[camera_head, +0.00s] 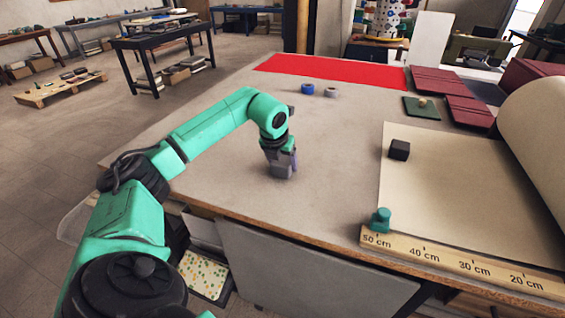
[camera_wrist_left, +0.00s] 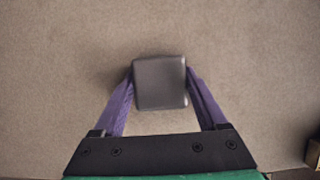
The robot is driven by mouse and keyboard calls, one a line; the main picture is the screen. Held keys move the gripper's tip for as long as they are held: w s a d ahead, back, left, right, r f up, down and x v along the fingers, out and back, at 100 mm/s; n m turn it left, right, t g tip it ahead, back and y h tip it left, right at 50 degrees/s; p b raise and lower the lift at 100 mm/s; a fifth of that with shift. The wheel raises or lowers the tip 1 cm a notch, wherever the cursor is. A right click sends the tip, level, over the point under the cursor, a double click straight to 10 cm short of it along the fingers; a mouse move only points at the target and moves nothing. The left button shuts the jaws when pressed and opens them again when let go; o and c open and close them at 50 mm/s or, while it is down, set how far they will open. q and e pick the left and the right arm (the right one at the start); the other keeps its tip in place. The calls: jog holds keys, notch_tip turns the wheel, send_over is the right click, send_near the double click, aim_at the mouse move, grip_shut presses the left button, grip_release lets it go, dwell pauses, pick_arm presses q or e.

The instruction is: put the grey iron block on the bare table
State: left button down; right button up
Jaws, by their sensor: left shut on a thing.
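The grey iron block (camera_wrist_left: 160,82) is a dark grey, smooth, square-faced block in the left wrist view. My left gripper (camera_wrist_left: 160,88) is shut on it, with a purple finger on each side. In the head view my left gripper (camera_head: 283,168) points down at the bare grey table (camera_head: 225,165), left of the paper sheet. The block is largely hidden there by the fingers. It is at or very close to the table top; I cannot tell whether it touches. My right gripper is not in view.
A black block (camera_head: 399,150) stands on the cream paper (camera_head: 450,185) to the right. A wooden ruler (camera_head: 450,262) and a teal piece (camera_head: 380,220) lie at the front. Blue (camera_head: 307,88) and grey (camera_head: 331,92) rolls sit behind, before a red cloth (camera_head: 335,70). Table around my gripper is clear.

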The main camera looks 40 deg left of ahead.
pick_arm(q)
jog(key=shift+a+f, duration=0.1)
jog(key=shift+f, duration=0.15)
grip_release()
jog(key=shift+s+r, duration=0.1)
jog(key=shift+r, duration=0.15)
jog(key=b+v, duration=0.1)
jog(key=v, duration=1)
jog(key=shift+s+r, duration=0.2)
jog(key=shift+r, duration=0.1)
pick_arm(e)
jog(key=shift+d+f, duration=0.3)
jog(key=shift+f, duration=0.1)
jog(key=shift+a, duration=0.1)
